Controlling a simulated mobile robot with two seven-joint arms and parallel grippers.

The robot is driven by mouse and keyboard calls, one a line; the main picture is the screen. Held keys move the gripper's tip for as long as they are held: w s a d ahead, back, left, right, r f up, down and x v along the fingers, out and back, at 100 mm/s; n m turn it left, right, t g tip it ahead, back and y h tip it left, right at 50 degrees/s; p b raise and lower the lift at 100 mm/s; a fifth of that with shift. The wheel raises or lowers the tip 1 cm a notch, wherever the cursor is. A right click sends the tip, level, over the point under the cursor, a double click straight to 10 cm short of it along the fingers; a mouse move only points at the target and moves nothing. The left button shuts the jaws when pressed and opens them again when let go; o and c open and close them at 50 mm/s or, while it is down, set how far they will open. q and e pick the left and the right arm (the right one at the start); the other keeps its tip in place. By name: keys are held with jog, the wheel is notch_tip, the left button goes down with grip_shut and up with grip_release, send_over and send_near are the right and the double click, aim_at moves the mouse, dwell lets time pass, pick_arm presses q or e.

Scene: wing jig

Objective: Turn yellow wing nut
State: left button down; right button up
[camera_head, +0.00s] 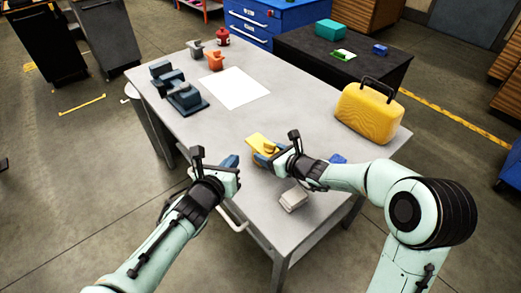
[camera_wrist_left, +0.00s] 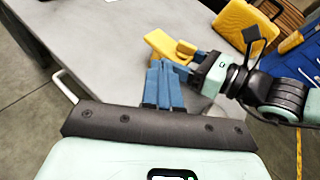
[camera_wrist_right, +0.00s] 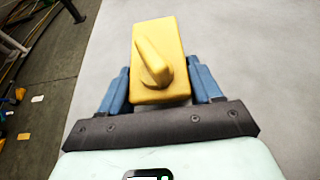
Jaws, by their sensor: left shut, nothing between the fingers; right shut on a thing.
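A yellow block (camera_head: 256,140) lies at the near side of the grey table. A raised yellow wing nut (camera_wrist_right: 153,65) stands on its top face; it also shows in the left wrist view (camera_wrist_left: 185,48). My right gripper (camera_head: 267,158) is shut on the yellow block, with a blue finger along each side of it in the right wrist view (camera_wrist_right: 160,85). The wing nut sits above the block between the fingers. My left gripper (camera_head: 231,161) is shut and empty, its blue fingers (camera_wrist_left: 163,68) together, just short of the block.
A small grey block (camera_head: 293,199) lies near the table's front edge, by my right arm. A yellow case (camera_head: 368,113) stands at the right. Dark blue clamp-like tools (camera_head: 186,99), an orange piece (camera_head: 215,62) and a white sheet (camera_head: 233,88) lie farther back. The table middle is clear.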

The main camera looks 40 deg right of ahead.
pick_arm(q)
jog(key=s+f+m+g+h, duration=0.1)
jog(key=s+m, duration=0.2)
send_near(265, 145)
jog(key=x, duration=0.5)
jog(key=shift+f, duration=0.35)
jog(key=shift+w+d, duration=0.25)
jog(key=shift+d, duration=0.35)
